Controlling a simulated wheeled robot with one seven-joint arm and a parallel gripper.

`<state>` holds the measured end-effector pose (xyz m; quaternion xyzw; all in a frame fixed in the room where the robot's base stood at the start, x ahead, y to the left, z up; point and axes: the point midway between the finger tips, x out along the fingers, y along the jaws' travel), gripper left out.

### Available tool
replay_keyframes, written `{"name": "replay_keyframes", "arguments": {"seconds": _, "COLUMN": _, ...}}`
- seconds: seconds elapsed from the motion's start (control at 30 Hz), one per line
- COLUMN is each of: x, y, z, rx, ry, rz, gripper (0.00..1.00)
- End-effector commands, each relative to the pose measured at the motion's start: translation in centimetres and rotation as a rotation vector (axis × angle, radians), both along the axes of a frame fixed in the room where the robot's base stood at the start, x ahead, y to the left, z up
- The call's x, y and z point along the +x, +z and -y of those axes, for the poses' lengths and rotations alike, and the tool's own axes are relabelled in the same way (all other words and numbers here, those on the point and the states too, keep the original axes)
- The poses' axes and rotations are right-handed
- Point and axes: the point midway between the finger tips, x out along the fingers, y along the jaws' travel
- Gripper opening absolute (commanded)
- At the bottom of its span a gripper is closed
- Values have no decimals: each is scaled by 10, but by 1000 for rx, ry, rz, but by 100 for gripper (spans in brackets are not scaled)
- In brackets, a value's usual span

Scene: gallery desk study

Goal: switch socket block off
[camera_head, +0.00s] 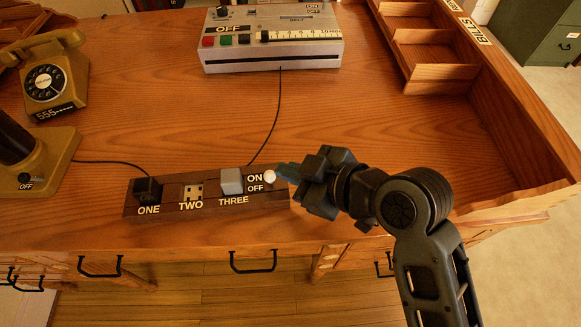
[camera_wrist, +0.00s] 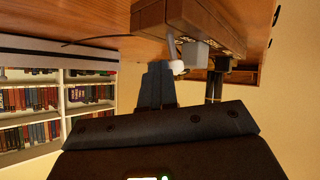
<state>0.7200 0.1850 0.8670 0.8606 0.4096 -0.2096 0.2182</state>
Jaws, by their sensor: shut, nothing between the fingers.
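The socket block (camera_head: 208,194) is a dark wooden strip near the front edge of the desk, with sockets labelled ONE, TWO and THREE. At its right end a white round switch knob (camera_head: 270,176) sits beside the ON and OFF labels, nearer the ON label. My gripper (camera_head: 284,170) is shut and empty, its fingertips right at the knob from the right; whether they touch it I cannot tell. In the wrist view the knob (camera_wrist: 178,67) shows just beyond the shut fingers (camera_wrist: 160,80), with the block (camera_wrist: 205,22) above.
A black plug (camera_head: 147,188) fills socket ONE and a grey plug (camera_head: 231,181) fills THREE. A yellow telephone (camera_head: 60,75) and a lamp base (camera_head: 40,165) stand left. A grey device (camera_head: 272,40) stands behind. Cables cross the desk; its right middle is clear.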

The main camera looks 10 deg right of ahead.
Motion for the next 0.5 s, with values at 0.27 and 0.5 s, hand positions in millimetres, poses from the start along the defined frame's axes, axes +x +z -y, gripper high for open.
{"name": "replay_keyframes", "arguments": {"seconds": 0.27, "x": 1, "y": -2, "z": -1, "rx": -1, "ry": 2, "rz": -5, "gripper": 0}}
{"name": "replay_keyframes", "arguments": {"seconds": 0.5, "x": 8, "y": -7, "z": -1, "rx": -2, "ry": 2, "rz": -5, "gripper": 0}}
